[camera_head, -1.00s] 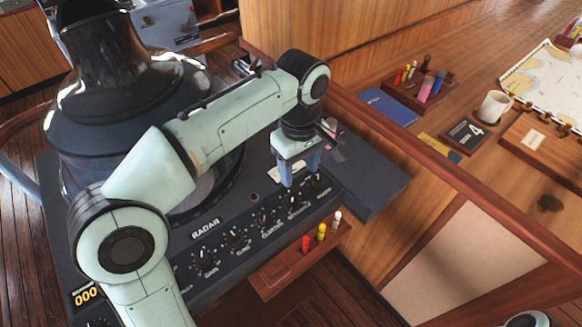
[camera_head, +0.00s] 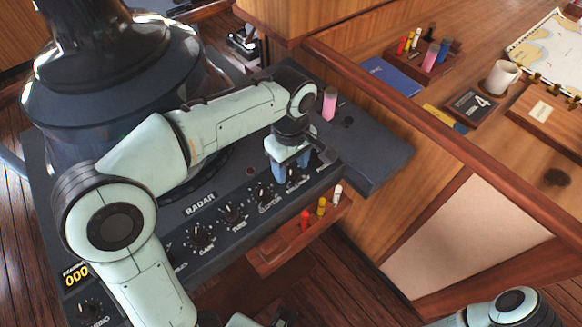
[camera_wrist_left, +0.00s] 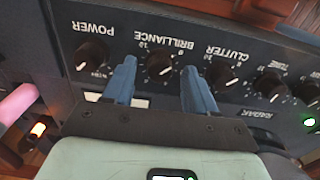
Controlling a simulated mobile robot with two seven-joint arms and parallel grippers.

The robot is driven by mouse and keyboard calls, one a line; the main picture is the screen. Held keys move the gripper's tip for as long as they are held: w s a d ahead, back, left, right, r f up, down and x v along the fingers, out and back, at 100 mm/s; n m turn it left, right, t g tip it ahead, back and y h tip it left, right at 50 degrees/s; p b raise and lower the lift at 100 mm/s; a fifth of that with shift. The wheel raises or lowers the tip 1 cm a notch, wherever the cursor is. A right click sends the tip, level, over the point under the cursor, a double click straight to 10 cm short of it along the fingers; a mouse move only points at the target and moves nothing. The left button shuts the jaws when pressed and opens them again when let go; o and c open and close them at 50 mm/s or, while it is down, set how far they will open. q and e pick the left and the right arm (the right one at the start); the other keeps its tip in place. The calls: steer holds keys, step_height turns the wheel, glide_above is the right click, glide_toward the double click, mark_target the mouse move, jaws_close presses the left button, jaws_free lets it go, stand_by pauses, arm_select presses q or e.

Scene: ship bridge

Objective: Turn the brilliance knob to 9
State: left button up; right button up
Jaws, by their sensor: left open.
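The brilliance knob (camera_wrist_left: 160,63) is a round black knob with a white pointer mark, on the dark radar panel (camera_head: 215,195). The wrist view shows it upside down, between the power knob (camera_wrist_left: 92,52) and the clutter knob (camera_wrist_left: 225,73). My left gripper (camera_head: 290,169) is over this knob row. Its two blue fingers (camera_wrist_left: 160,84) are apart, one on each side of the brilliance knob in the wrist view, with nothing held. I cannot tell whether they touch it. In the head view the fingers partly hide the knob (camera_head: 294,180). My right gripper is not seen.
A wooden tray (camera_head: 300,236) with red, yellow and white pegs juts out below the knobs. A pink cylinder (camera_head: 330,104) stands on the panel behind my wrist. A wooden rail (camera_head: 440,125) edges the chart desk at right. The gain knob (camera_head: 203,237) sits further left.

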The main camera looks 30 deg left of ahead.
arm_select(q)
steer(key=shift+f, duration=0.4)
jaws_close()
steer(key=c, duration=1.1)
jaws_free()
steer(key=shift+o, duration=0.2)
steer(key=shift+m, duration=0.3)
